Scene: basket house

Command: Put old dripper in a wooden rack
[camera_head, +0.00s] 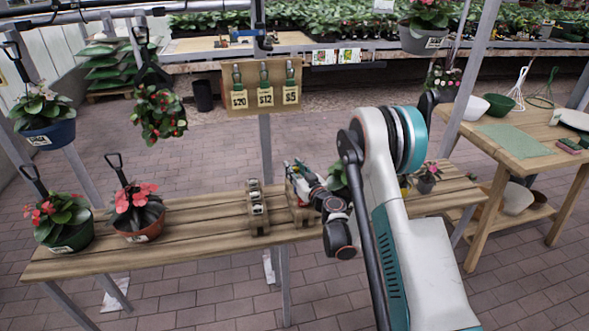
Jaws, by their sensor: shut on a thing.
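My gripper (299,174) is over the slatted wooden table, at the end of my arm, and is small and partly hidden by its own links. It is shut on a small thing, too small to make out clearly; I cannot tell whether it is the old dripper. A small wooden rack (257,208) with pale labels on it stands on the table just left of my gripper. A second small wooden holder (303,213) stands directly below my gripper. Several green-topped drippers (264,75) hang on a wooden board with price tags behind the table.
The slatted table (190,235) carries potted red-flowered plants (137,212) at its left end and a small pot (427,178) at right. A metal post rises behind the racks. A side table (510,145) with bowls and whisks stands at right. The table between the left pots and rack is clear.

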